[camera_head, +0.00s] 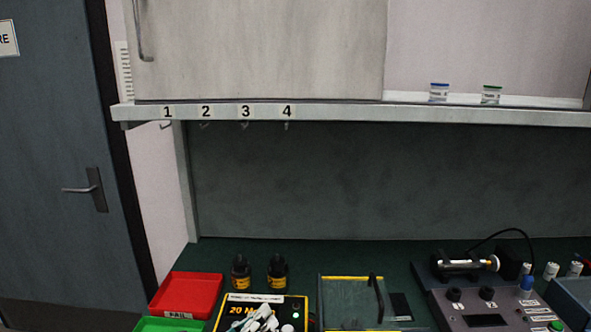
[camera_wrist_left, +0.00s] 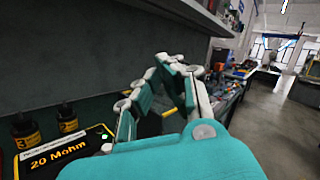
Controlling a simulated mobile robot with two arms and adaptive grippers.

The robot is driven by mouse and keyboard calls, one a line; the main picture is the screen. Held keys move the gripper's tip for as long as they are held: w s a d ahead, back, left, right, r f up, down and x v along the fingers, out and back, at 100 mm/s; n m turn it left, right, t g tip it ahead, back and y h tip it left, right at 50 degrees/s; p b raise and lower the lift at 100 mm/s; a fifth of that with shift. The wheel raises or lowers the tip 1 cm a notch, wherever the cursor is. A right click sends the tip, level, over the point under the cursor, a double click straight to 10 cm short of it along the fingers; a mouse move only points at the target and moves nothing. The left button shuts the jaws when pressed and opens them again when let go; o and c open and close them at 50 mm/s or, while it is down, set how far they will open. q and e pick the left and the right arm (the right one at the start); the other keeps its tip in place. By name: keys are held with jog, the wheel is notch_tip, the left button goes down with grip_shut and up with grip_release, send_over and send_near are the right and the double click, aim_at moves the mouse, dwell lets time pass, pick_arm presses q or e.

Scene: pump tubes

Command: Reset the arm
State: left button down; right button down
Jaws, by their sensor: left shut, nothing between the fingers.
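My left gripper (camera_head: 262,315) shows at the bottom edge of the head view, white with teal parts, in front of the black and yellow meter (camera_head: 240,309). In the left wrist view my left gripper (camera_wrist_left: 174,66) has its fingertips together with nothing held between them. The meter also shows in the left wrist view (camera_wrist_left: 62,156), to the left of the fingers, and reads 20 Mohm. My right gripper is in neither view.
A red tray (camera_head: 186,293) marked FAIL and a green tray (camera_head: 170,325) are at the left. Two dark bottles (camera_head: 240,271) (camera_head: 277,272) stand behind the meter. A glass-lidded box (camera_head: 350,300) and a grey pump unit (camera_head: 490,308) are to the right. A shelf (camera_head: 350,112) with numbered hooks is above.

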pick_arm(q)
jog(key=a+f+n+t+y, duration=0.25)
jog(key=a+n+y, duration=0.45)
jog(key=n, duration=0.5)
jog(key=a+f+n+t+y, duration=0.25)
jog(key=a+n+y, duration=0.45)
jog(key=n, duration=0.5)
jog(key=s+a+f+n+g+y, duration=0.3)
jog(key=s+f+n+g+y, duration=0.15)
jog(key=f+n, duration=0.4)
jog(key=s+d+f+n+g+h, duration=0.1)
jog(key=s+f+n+g+h, duration=0.15)
jog(key=s+f+g, duration=0.4)
jog(key=s+d+f+n+g+h, duration=0.15)
jog(key=s+f+n+g, duration=0.25)
jog(key=s+f, duration=0.55)
jog(key=s+f+g, duration=0.1)
jog(key=s+f, duration=0.1)
jog(key=f, duration=1)
jog(key=s+f, duration=0.3)
jog(key=f, duration=0.9)
jog(key=s+a+f+g+y, duration=0.1)
jog(key=s+a+f, duration=0.2)
jog(key=s+f, duration=1.1)
jog(key=shift+s+f+g, duration=0.3)
jog(key=shift+s, duration=0.4)
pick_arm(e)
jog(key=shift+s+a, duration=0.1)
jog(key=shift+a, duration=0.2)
